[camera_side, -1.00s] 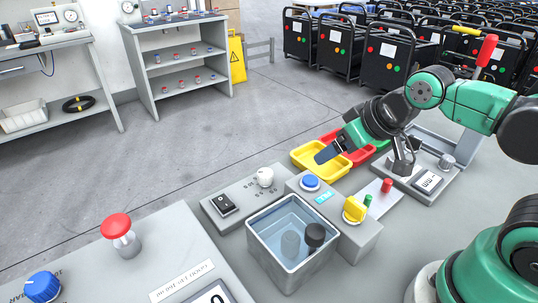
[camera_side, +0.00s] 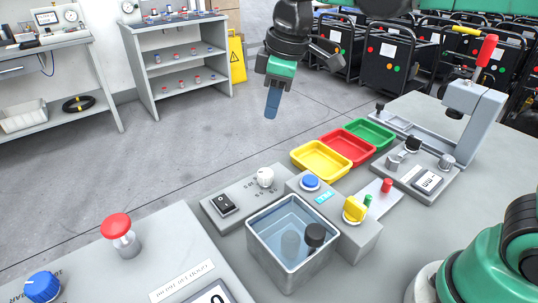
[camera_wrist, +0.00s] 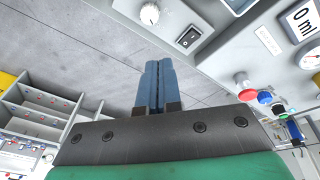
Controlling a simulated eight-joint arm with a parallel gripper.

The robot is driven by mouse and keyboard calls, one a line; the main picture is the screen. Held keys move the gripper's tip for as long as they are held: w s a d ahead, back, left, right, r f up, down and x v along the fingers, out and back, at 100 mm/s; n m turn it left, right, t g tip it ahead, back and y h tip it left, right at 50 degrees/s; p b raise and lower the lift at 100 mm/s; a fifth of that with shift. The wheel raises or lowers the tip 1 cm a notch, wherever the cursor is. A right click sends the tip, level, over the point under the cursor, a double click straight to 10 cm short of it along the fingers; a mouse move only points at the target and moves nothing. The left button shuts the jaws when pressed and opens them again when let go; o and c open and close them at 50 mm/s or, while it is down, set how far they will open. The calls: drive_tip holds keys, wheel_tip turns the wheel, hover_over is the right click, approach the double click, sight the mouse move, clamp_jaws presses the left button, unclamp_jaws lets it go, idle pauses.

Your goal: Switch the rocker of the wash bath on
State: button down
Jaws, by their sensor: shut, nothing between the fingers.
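The wash bath (camera_side: 262,229) is a grey open tank of clear liquid with dark round pieces in it. The black rocker (camera_side: 223,204) sits on the grey panel (camera_side: 245,197) at the bath's left, beside a white knob (camera_side: 265,176). The rocker also shows in the wrist view (camera_wrist: 189,37), with white marks on it. Which way it is tipped I cannot tell. My gripper (camera_side: 271,112) is shut and empty, its blue fingers pointing down, high above and behind the panel. In the wrist view the closed fingers (camera_wrist: 156,70) stand apart from the rocker.
Yellow (camera_side: 320,172), red (camera_side: 366,158) and green (camera_side: 391,140) trays lie right of the panel. A blue button (camera_side: 310,182) and yellow knob (camera_side: 354,210) are by the bath. A red mushroom button (camera_side: 117,227) stands at front left. The air around my gripper is clear.

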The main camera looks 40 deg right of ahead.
sight(227, 206)
drive_tip(key=w+a+f+n+g, duration=0.2)
drive_tip(key=w+a+n+g, duration=0.2)
drive_tip(key=a+n, duration=0.5)
drive_tip(key=shift+w+f+h, duration=0.35)
drive_tip(key=shift+w+h, duration=0.05)
drive_tip(key=f, duration=0.4)
drive_tip(key=s+f, duration=0.1)
drive_tip(key=f, duration=0.4)
drive_tip(key=s+f, duration=0.1)
drive_tip(key=f, duration=0.4)
drive_tip(key=shift+s, duration=0.1)
